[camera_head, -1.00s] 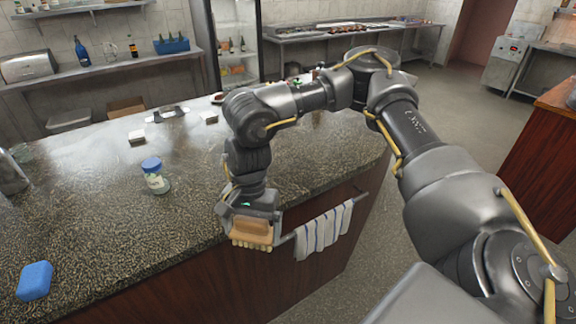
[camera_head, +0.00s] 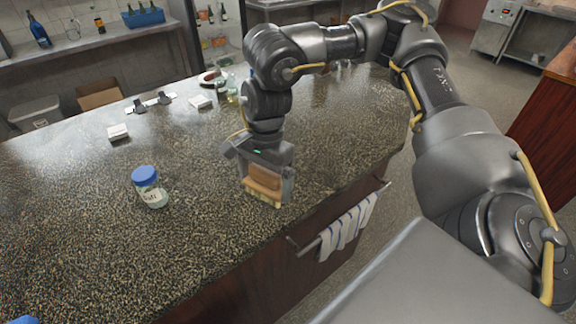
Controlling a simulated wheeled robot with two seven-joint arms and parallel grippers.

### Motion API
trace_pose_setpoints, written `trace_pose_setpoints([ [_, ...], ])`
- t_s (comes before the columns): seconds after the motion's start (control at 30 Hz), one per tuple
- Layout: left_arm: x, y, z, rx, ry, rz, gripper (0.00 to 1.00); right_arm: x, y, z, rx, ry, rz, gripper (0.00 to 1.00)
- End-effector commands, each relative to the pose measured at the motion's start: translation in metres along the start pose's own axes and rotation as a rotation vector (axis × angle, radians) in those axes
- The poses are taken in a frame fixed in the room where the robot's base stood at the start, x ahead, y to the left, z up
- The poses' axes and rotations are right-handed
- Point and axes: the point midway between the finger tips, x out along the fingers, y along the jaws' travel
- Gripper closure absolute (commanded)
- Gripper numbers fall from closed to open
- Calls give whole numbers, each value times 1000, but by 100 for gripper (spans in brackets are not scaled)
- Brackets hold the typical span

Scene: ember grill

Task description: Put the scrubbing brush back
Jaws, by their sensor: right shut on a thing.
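The scrubbing brush (camera_head: 263,177) has a brown wooden block and pale bristles along its lower edge. It is held between the fingers of my right gripper (camera_head: 266,187), which points down at the front edge of the stone counter (camera_head: 200,235). The bristles face down. I cannot tell whether they touch the counter or hang just above it. The gripper's fingers hide the ends of the brush. My left gripper is out of view.
A blue-lidded jar (camera_head: 149,187) stands left of the gripper. A towel rail with a striped towel (camera_head: 347,226) sticks out from the counter front. A white block (camera_head: 118,132) and a dark-ended metal item (camera_head: 151,103) lie farther back. The counter's middle is clear.

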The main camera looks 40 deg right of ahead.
Motion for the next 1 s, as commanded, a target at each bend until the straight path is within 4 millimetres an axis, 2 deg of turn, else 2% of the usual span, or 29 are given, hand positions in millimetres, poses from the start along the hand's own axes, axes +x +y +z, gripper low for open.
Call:
trace_pose_setpoints([
  [0.03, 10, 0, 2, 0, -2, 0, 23, -4, 8, -9, 106, 0, -22, 27],
  [0.1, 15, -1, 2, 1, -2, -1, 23, -13, 21, -19, 259, -1, -44, 27],
  [0.3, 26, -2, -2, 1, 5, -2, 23, -30, 49, -38, 593, -9, -96, 27],
  [0.53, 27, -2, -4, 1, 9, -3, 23, -36, 59, -44, 711, -14, -112, 27],
  [0.63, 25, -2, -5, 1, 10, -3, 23, -35, 55, -48, 712, -15, -111, 27],
  [0.73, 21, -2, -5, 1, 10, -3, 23, -30, 45, -61, 717, -15, -109, 27],
  [1.0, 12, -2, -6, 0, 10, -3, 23, -6, -2, -116, 718, -14, -107, 27],
])
